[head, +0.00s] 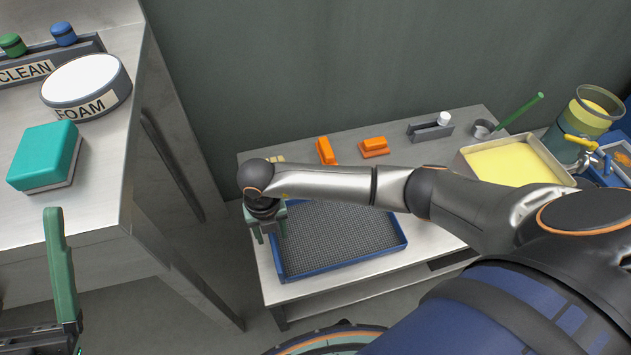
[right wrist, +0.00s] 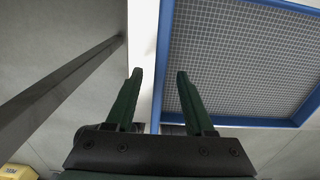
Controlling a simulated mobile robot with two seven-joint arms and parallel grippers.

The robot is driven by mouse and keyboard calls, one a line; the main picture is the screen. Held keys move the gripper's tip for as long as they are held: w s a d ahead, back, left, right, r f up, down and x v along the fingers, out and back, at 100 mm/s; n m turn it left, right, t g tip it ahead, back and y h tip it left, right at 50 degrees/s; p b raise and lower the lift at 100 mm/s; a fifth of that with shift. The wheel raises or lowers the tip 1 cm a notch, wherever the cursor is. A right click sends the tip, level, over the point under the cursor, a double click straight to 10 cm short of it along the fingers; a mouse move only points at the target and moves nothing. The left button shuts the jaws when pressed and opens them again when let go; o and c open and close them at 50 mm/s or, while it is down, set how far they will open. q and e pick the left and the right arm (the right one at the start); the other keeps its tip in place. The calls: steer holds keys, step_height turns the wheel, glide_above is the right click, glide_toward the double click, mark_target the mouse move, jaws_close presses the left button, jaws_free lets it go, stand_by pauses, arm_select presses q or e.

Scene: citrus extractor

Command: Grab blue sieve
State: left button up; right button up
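The blue sieve (head: 384,257) is a rectangular blue frame around a grey mesh. It lies on the low steel table in the head view, partly covered by my right arm. In the right wrist view the sieve's left rim (right wrist: 163,55) runs between the lines of the two green fingers. My right gripper (head: 268,228) is over the sieve's left edge. My left gripper (head: 62,290) shows only in part at the lower left of the head view, beside the bench.
The low table (head: 440,262) also holds orange blocks (head: 325,151), a grey holder (head: 430,130) and a tray of yellow liquid (head: 515,160). The left bench (head: 100,190) carries a teal sponge (head: 45,155) and a FOAM dish (head: 86,85). A floor gap separates bench and table.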

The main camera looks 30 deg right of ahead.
jaws_close()
stand_by(1.3)
